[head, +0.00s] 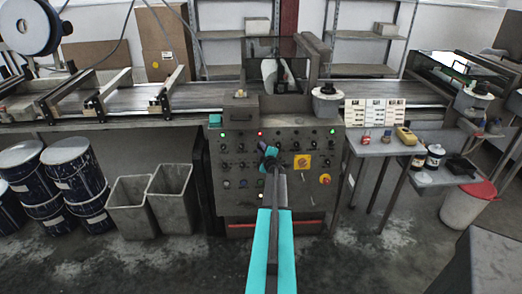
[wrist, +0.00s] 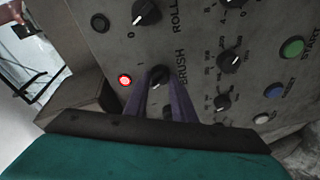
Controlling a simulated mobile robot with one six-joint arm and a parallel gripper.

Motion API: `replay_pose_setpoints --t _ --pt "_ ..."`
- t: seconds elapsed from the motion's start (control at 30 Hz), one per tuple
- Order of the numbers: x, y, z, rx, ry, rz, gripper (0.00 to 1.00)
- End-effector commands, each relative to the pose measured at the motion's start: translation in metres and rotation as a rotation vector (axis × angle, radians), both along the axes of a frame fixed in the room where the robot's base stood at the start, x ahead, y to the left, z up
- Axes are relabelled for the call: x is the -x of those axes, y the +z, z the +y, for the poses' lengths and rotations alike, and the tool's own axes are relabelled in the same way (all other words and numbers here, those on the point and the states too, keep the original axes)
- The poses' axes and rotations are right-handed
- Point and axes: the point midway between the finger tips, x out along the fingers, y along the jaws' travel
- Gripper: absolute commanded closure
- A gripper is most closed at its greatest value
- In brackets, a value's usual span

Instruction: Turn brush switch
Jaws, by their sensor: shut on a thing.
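The brush switch (wrist: 159,74) is a black round knob on the grey control panel (head: 228,196), beside the printed word BRUSH in the wrist view. My gripper (wrist: 161,88) has its two purple-grey fingers closed around this knob from below. The fingers hide part of the knob, and its exact pointer angle is hard to tell. A red lamp (wrist: 124,80) glows just left of the knob. In the head view my gripper (head: 268,158) reaches the middle of the panel and hides the switch.
The ROLL knob (wrist: 147,12) lies close above, and two more knobs (wrist: 231,61) (wrist: 222,102) lie to the right. A green START button (wrist: 293,46) and a blue button (wrist: 273,90) are farther right. Grey bins (head: 170,200) and a small table (head: 373,145) flank the panel.

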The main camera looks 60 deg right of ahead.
Motion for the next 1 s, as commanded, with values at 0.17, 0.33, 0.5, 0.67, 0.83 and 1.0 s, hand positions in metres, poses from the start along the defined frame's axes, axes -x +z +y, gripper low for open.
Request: replay_pose_setpoints --t 0.17,0.33,0.5,0.67,0.83,1.0 --pt "0.002 0.004 -0.005 0.002 -0.008 -0.003 0.68" --pt "0.001 0.003 -0.003 0.001 -0.005 -0.002 0.58" --pt "0.001 0.001 -0.002 0.000 -0.003 -0.002 0.58" --pt "0.002 0.001 0.001 0.000 -0.003 -0.002 0.58" --pt "0.008 0.002 0.006 0.000 -0.003 -0.002 0.58" --pt "0.018 0.004 0.016 0.000 -0.004 -0.001 0.58"
